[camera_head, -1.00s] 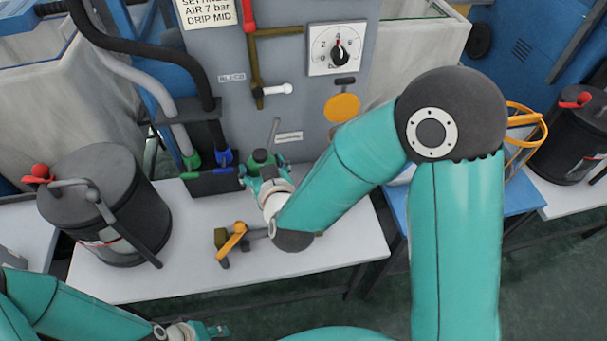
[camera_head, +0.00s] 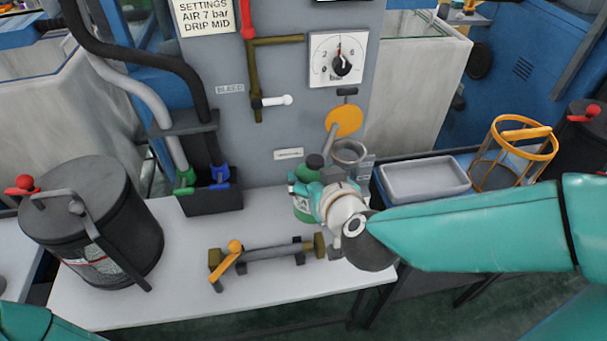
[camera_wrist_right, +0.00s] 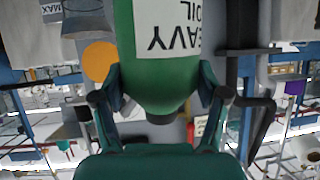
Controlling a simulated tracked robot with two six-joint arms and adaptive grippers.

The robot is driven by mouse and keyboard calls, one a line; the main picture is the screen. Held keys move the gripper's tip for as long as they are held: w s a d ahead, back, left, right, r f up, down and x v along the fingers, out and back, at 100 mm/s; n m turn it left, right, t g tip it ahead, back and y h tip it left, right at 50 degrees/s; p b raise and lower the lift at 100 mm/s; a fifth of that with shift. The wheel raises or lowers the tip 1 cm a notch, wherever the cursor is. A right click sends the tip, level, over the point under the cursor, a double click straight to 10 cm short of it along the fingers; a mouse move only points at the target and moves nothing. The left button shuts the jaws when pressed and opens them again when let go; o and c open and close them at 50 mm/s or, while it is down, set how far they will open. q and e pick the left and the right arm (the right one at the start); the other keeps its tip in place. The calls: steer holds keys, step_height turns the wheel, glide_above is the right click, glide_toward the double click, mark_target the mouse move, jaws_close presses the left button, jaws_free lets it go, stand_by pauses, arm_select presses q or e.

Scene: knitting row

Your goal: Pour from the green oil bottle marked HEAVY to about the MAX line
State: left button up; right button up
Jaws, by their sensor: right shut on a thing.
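My right gripper (camera_head: 318,197) is shut on the green oil bottle (camera_head: 304,209), in front of the grey panel. In the wrist view the bottle (camera_wrist_right: 165,75) sits between the fingers, with a white label reading HEAVY OIL upside down in the picture. The bottle looks roughly upright. A grey cup (camera_head: 350,152) stands just behind and right of the bottle's dark top. In the wrist view the cup (camera_wrist_right: 86,22) is at the upper left, near an upside-down MAX label (camera_wrist_right: 52,10). Its contents cannot be made out. My left gripper is out of view.
A dark lidded drum (camera_head: 95,225) stands on the white table (camera_head: 180,290) at left. A brass fitting with an orange lever (camera_head: 228,262) lies in front of the bottle. A grey tray (camera_head: 425,178) and an orange-rimmed basket (camera_head: 520,135) are at right. The front of the table is partly clear.

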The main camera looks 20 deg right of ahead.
steer(key=w+d+p, duration=0.1)
steer(key=p, duration=0.2)
steer(key=w+d+m+g+y+p, duration=0.1)
steer(key=p, duration=0.3)
steer(key=shift+d+f+g, duration=0.3)
steer(key=shift+d+f, duration=0.05)
steer(key=w+d+m+g+y, duration=0.1)
steer(key=f+g+y+b, duration=0.1)
steer(key=y, duration=0.1)
steer(key=shift+w+d+f+m+g+b, duration=0.3)
steer(key=shift+w+d+m, duration=0.05)
steer(key=shift+d+m, duration=0.05)
steer(key=shift+a, duration=0.1)
stand_by(0.3)
